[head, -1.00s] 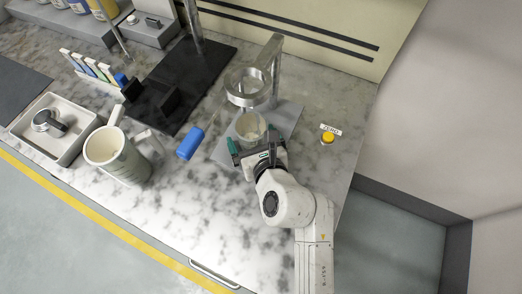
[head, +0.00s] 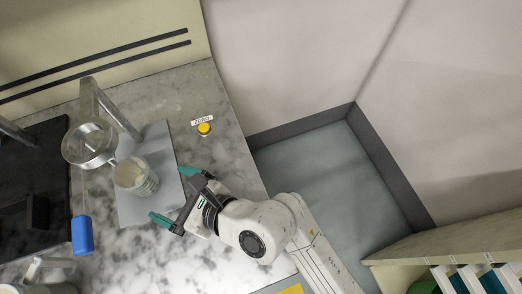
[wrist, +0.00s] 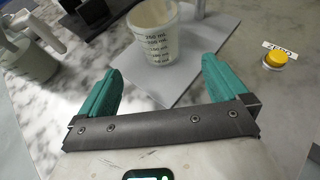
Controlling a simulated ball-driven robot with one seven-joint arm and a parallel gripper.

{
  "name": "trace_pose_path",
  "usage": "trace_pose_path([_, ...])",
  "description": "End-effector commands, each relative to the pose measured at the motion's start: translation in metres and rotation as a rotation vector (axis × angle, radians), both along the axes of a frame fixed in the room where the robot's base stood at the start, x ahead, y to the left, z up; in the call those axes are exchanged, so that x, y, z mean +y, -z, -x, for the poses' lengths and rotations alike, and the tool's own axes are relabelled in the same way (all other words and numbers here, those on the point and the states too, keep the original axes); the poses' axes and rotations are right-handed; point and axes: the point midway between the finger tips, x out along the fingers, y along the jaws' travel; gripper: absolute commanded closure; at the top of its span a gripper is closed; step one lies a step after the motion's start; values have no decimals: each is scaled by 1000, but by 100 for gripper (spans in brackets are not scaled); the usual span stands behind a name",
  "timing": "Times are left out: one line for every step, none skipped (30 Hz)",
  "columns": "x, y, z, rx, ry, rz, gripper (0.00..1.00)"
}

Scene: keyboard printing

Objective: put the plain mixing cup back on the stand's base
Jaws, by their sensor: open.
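A clear cup with millilitre marks and pale contents, which I take as the plain mixing cup (head: 136,178), stands upright on the stand's grey base plate (head: 165,150). In the wrist view the cup (wrist: 155,38) is ahead of my fingers, on the plate (wrist: 205,45). The stand's metal ring (head: 90,145) is beside and above the cup. My gripper (head: 174,195) is open and empty, to the right of the cup and apart from it. Its two teal fingers (wrist: 161,70) are spread wide in the wrist view, with nothing between them.
A yellow button (head: 204,128) labelled ZERO is on the marble counter behind my gripper. A blue-handled tool (head: 82,235) is at the left, near a black mat (head: 45,150). A white handled jug (wrist: 30,60) stands at the wrist view's left. The counter's right edge drops to the floor.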

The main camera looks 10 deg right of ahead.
Motion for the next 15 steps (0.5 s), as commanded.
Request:
trace_pose_path([-1,-5,-2,0,12,-24,0])
trace_pose_path([-3,-10,-4,1,25,-50,0])
trace_pose_path([-6,-20,-9,1,50,-101,0])
trace_pose_path([-10,-30,-13,3,77,-153,0])
trace_pose_path([-16,-42,-19,7,109,-217,0])
trace_pose_path([-26,-61,-27,12,161,-316,0])
trace_pose_path([-36,-76,-34,20,206,-402,0])
trace_pose_path([-49,-92,-42,28,255,-492,0])
trace_pose_path([-70,-111,-52,43,326,-618,0])
trace_pose_path([-88,-124,-60,55,382,-714,0])
trace_pose_path([-107,-136,-67,68,440,-809,0])
trace_pose_path([-135,-149,-76,89,517,-934,0])
trace_pose_path([-157,-156,-82,106,577,-1028,0])
trace_pose_path([-180,-161,-87,124,637,-1119,0])
trace_pose_path([-211,-165,-93,151,721,-1241,0])
